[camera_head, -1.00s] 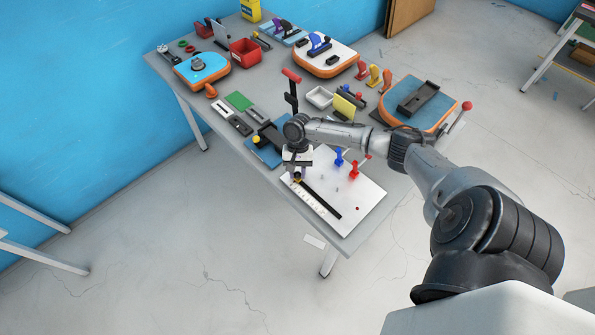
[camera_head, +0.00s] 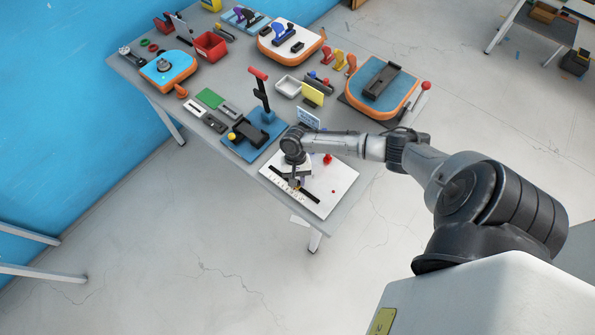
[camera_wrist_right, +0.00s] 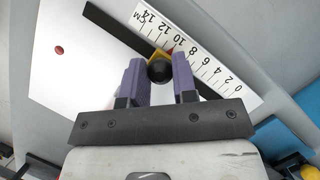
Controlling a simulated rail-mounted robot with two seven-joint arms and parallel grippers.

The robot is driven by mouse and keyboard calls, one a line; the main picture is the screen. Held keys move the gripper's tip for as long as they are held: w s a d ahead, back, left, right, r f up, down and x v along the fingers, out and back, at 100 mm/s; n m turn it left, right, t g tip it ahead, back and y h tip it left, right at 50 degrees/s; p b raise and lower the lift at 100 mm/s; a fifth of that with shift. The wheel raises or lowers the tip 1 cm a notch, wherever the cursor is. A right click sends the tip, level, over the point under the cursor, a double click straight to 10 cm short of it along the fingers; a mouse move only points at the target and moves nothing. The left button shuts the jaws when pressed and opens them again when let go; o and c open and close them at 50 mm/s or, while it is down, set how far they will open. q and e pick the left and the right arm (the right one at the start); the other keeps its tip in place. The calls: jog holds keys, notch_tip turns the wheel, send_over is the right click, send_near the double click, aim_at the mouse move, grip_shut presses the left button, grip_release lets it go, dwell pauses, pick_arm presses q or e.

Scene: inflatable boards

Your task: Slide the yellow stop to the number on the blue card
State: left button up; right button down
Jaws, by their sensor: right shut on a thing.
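My right gripper (camera_head: 295,185) points down at the white board (camera_head: 335,185) at the table's front corner. In the right wrist view its purple fingers (camera_wrist_right: 160,82) are shut on the black knob (camera_wrist_right: 160,71) of the yellow stop (camera_wrist_right: 155,55). The stop sits on the black slot (camera_wrist_right: 112,28), beside the white centimetre scale (camera_wrist_right: 215,72). Its red pointer (camera_wrist_right: 171,51) faces the scale around 8 to 10; the exact reading is unclear. The blue card (camera_head: 309,118) stands behind the arm; its number is too small to read. My left gripper is out of view.
A blue base with a red-handled lever (camera_head: 262,100) stands left of the board. A yellow card (camera_head: 313,95) and a white tray (camera_head: 288,86) are behind. A red peg (camera_head: 328,158) is on the board near my arm.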

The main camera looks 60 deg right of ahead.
jog(key=c, duration=0.9)
grip_release()
jog(key=shift+w+d+r, duration=0.15)
jog(key=shift+r, duration=0.3)
jog(key=v, duration=1.3)
